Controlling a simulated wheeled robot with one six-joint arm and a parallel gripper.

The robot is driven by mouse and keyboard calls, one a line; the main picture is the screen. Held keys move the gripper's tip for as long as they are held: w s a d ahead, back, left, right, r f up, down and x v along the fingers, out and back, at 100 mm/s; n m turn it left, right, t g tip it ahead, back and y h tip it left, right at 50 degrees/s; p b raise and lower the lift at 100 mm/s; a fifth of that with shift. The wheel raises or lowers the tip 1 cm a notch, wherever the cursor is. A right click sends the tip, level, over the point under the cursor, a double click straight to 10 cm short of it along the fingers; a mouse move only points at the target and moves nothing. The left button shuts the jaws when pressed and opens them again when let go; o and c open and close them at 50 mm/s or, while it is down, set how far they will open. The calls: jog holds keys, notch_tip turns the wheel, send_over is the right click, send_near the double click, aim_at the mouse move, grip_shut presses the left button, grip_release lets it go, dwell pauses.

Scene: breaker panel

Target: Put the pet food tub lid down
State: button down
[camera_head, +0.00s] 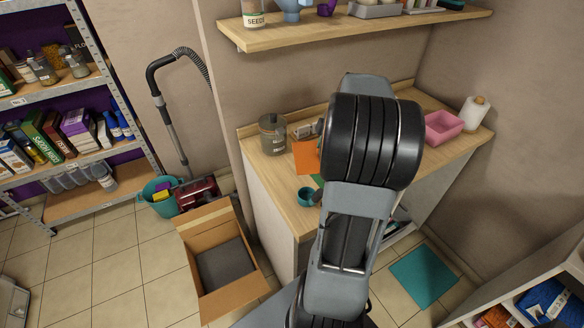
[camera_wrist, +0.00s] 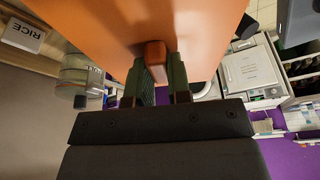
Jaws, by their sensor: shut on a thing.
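The pet food tub lid (camera_wrist: 95,22) is a broad orange plate with a raised orange-brown grip (camera_wrist: 155,56), filling the upper wrist view. My gripper (camera_wrist: 165,80) has its dark green fingers shut on this grip. In the head view an orange flat piece (camera_head: 305,158), which looks like the lid, shows left of my arm over the wooden counter (camera_head: 262,172). My arm hides the rest of it and my gripper there. I cannot tell whether the lid touches the counter. The tub itself is not clearly seen.
A labelled canister (camera_head: 273,136) and a teal cup (camera_head: 307,197) stand on the counter's left part. A wooden shelf (camera_head: 355,29) hangs above. An open cardboard box (camera_head: 246,285) is on the floor.

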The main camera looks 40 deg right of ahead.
aim_at(306, 145)
jog(key=w+f, duration=0.1)
jog(key=w, duration=0.1)
jog(key=w+a+p, duration=0.1)
jog(key=w, duration=0.1)
jog(key=w+f+p, duration=0.1)
jog(key=w, duration=0.1)
jog(key=shift+w+a+f, duration=0.25)
jog(key=shift+w+f, duration=0.1)
jog(key=w+f, duration=0.3)
jog(key=w+a+f+p, duration=0.1)
jog(key=f, duration=0.1)
jog(key=shift+w+f, duration=0.25)
jog(key=shift+w, duration=0.1)
jog(key=shift+w+a+f, duration=0.1)
jog(key=shift+w+f, duration=0.3)
jog(key=shift+f, duration=0.25)
notch_tip(306, 145, down, 3)
jog(key=shift+r+p, duration=0.2)
jog(key=shift+p, duration=0.55)
jog(key=shift+f, duration=0.1)
jog(key=shift+f+b, duration=0.45)
jog(key=shift+b, duration=0.2)
jog(key=c, duration=1.1)
grip_release()
jog(key=shift+r, duration=0.1)
jog(key=shift+o, duration=0.2)
jog(key=shift+r, duration=0.1)
